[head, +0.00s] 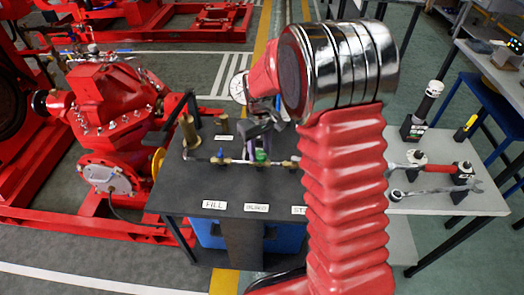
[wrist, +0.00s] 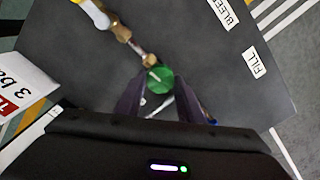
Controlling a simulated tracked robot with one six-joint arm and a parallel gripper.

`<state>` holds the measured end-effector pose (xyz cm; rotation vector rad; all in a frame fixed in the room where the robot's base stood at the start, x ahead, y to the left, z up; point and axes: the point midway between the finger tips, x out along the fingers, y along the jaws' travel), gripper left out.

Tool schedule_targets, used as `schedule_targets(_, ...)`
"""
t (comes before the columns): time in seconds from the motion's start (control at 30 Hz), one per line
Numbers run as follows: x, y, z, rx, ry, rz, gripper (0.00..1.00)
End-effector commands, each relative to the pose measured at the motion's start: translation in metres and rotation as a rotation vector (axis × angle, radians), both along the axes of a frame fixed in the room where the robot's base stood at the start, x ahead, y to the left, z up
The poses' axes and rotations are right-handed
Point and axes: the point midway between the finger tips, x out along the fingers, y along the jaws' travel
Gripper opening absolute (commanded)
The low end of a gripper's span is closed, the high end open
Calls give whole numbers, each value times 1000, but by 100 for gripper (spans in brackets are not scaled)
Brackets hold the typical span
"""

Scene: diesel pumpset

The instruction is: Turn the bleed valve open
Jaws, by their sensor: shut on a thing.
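The bleed valve has a green round knob (wrist: 160,79) with a pale mark on top, seen between my fingertips in the wrist view. In the head view the green knob (head: 262,156) sits on the thin brass-fitted pipe, behind the BLEED label (head: 257,207). My gripper (wrist: 159,90) has its two dark fingers on either side of the knob and is shut on it. In the head view my gripper (head: 263,146) comes down over the knob from above, and my arm hides the pipe's right end.
The dark bench top (head: 180,200) carries a FILL label (head: 214,205), a blue-handled fitting (head: 220,155) and a brass post (head: 189,130). A red pump (head: 105,110) stands left. Wrenches (head: 430,190) and a black cylinder (head: 425,105) are on the grey table at right.

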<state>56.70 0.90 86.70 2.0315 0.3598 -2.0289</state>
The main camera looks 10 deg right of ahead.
Motion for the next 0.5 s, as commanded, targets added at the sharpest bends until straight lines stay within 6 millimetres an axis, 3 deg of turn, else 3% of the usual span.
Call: schedule_targets(0.5,-6,2,-4,4,15,287,12)
